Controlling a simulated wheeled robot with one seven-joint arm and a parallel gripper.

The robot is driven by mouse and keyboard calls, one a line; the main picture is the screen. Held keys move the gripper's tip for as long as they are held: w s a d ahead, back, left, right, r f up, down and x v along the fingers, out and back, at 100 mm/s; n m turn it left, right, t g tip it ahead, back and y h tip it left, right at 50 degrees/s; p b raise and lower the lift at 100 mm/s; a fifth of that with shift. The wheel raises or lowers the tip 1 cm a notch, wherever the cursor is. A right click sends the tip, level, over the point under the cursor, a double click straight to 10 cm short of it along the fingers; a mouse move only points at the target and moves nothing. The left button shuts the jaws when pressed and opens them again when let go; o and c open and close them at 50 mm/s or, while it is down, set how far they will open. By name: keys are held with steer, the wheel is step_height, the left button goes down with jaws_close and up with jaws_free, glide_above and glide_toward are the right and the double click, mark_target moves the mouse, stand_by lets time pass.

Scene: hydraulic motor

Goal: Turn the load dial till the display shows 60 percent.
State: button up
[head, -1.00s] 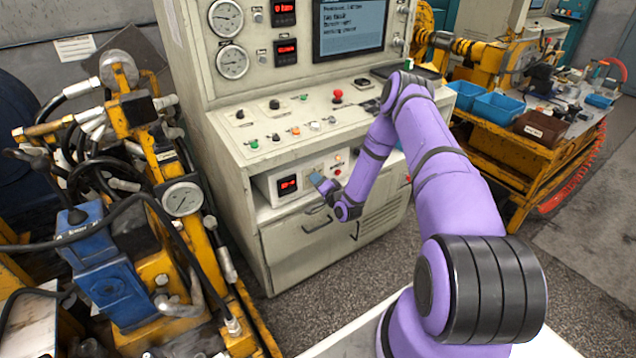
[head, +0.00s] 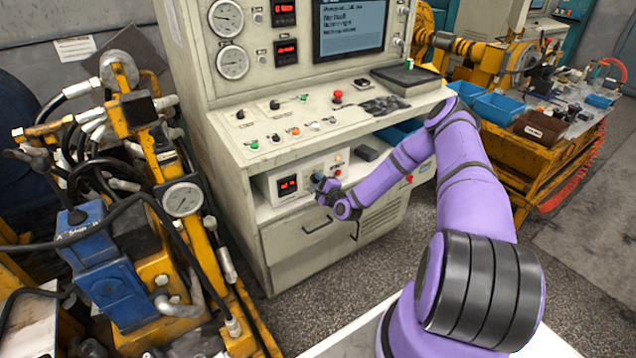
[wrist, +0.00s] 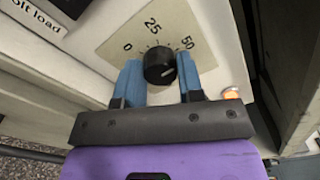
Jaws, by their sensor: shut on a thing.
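The load dial (wrist: 159,66) is a black round knob on a beige scale plate (wrist: 150,30) marked 0, 25 and 50 in the wrist view. Its pointer line is hard to read. My gripper (wrist: 160,78) has its two blue fingers on either side of the dial, shut on it. In the head view my gripper (head: 320,182) is at the front of a small white unit (head: 272,190) on the console's shelf, and hides the dial. The unit's red display (head: 288,185) is lit, but its digits are too small to read surely.
An orange lamp (wrist: 231,94) sits right of the dial. The console's desk (head: 300,125) with buttons and a red mushroom button (head: 337,96) overhangs the shelf. A dark block (head: 366,153) lies on the shelf to the right. Yellow hydraulic machinery (head: 130,110) stands at the left.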

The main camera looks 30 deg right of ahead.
steer(key=m, duration=0.5)
steer(key=shift+m, duration=0.3)
stand_by(0.4)
steer(key=o, duration=0.9)
steer(key=s, duration=1.1)
steer(key=shift+d, duration=0.2)
steer(key=shift+w, duration=0.1)
